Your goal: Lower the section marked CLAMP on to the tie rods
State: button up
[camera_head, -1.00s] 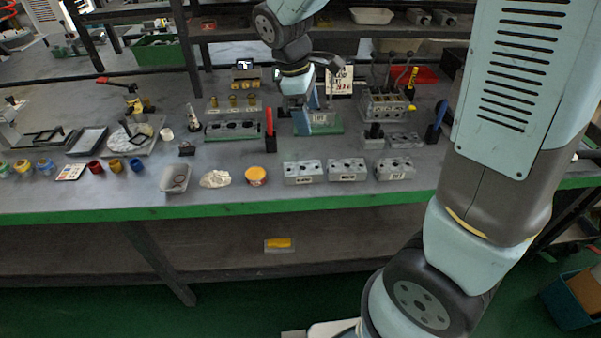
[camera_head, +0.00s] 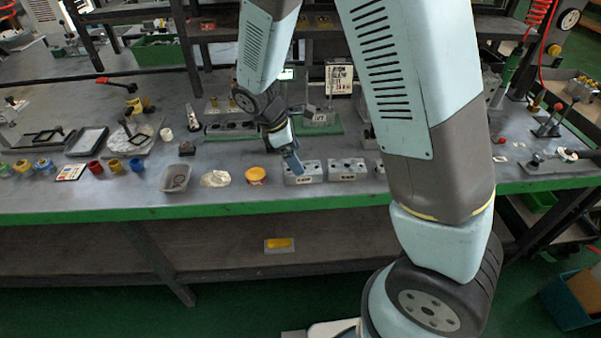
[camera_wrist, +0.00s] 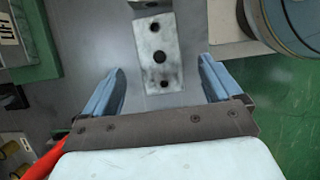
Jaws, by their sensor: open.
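Three grey valve sections with holes stand in a row near the bench's front edge in the head view: a left one (camera_head: 304,177), a middle one (camera_head: 347,170) and a right one mostly hidden by my arm. Their front labels are too small to read, so I cannot tell which says CLAMP. My gripper (camera_head: 292,160) is at the left section. In the wrist view, my open gripper (camera_wrist: 161,68) has a grey section (camera_wrist: 160,40) between its fingers, with gaps on both sides. A green board (camera_head: 322,127) behind carries a fixture; tie rods are not clearly distinguishable.
A yellow-orange tub (camera_head: 256,175), a white lump (camera_head: 215,179) and a grey tray (camera_head: 178,178) stand left of the sections. A sign (camera_head: 339,79) stands behind. A red object (camera_wrist: 45,160) lies at lower left in the wrist view. My arm hides the bench's right part.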

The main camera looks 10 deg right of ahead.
aim_at(314, 173)
jog(key=shift+x, duration=3.1)
jog(key=shift+c, duration=0.4)
jog(key=shift+w, duration=0.1)
jog(key=c, duration=1.3)
jog(key=shift+a, duration=0.1)
jog(key=shift+c, duration=0.2)
